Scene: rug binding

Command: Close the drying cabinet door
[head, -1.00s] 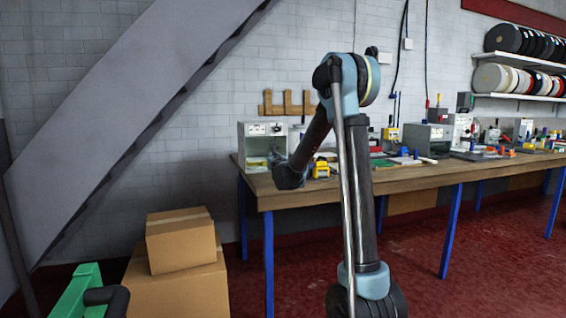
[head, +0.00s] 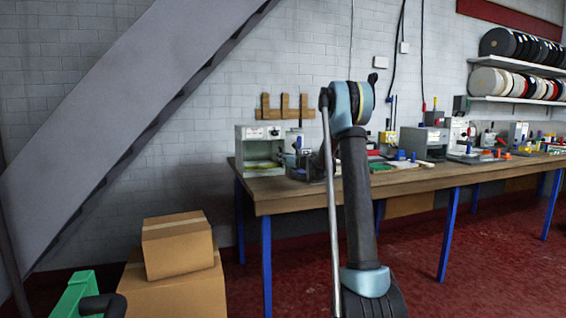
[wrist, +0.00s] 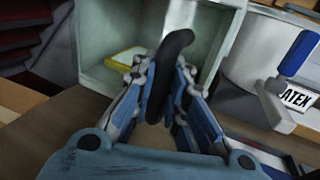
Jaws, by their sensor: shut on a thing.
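The drying cabinet (head: 259,132) is a pale box at the left end of the workbench, its front open onto a light green interior. In the wrist view the cabinet (wrist: 98,45) is just beyond my fingers, with a yellow item (wrist: 125,58) inside. My gripper (wrist: 165,85) is shut on a dark curved bar, which looks like the door handle (wrist: 172,50). The door panel itself cannot be made out clearly. In the head view my gripper (head: 290,160) is small, at the cabinet's right front, partly hidden by my arm.
The wooden workbench (head: 290,195) continues right with several machines and tools. A white device with a blue lever (wrist: 298,52) stands close right of my gripper. Cardboard boxes (head: 178,248) are stacked on the floor at left. Red floor is open below right.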

